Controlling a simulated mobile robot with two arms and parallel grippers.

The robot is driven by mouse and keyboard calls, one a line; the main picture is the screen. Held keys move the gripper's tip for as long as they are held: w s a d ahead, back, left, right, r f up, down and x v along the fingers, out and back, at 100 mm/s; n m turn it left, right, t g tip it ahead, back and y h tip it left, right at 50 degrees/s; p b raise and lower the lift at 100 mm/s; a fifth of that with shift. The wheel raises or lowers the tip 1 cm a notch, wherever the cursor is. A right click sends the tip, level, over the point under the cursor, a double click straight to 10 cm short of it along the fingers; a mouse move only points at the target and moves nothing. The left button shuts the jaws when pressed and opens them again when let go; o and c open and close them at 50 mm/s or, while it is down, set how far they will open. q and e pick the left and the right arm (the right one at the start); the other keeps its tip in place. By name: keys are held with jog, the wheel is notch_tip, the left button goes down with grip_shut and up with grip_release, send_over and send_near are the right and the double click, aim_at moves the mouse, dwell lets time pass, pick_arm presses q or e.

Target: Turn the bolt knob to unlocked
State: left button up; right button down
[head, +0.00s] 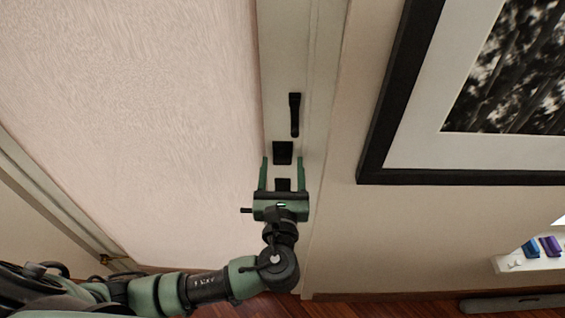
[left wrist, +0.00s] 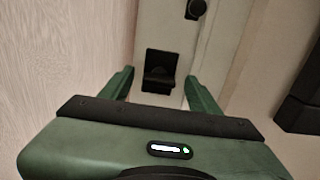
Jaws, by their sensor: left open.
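The bolt (head: 283,152) is a small black fitting on the pale door frame strip, below a black lever handle (head: 295,115). In the left wrist view the bolt (left wrist: 161,62) shows a dark plate with a block-like lower part; I cannot tell which way its knob is turned. My left gripper (head: 282,160) is open, with its green fingers on either side of the bolt's lower end. The left wrist view shows these fingers (left wrist: 157,76) apart with nothing gripped between them. I cannot tell whether they touch the bolt. My right gripper is not in view.
A large pale textured door panel (head: 130,110) lies left of the strip. A black-framed picture (head: 400,95) hangs on the wall to the right. A white shelf (head: 535,262) with small coloured objects is at the lower right. Wooden floor (head: 380,308) shows at the bottom.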

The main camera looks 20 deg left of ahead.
pick_arm(q)
jog(key=shift+w, duration=0.1)
grip_shut()
jog(key=shift+f+n, duration=0.1)
jog(key=shift+n, duration=0.2)
jog(key=n+b, duration=0.1)
jog(key=n, duration=0.2)
jog(key=shift+a+f+n+b, duration=0.1)
jog(key=shift+n+b, duration=0.2)
jog(key=shift+b, duration=0.05)
jog(key=shift+a+n+b, duration=0.1)
jog(key=shift+n+b, duration=3.85)
jog(key=shift+n, duration=2.85)
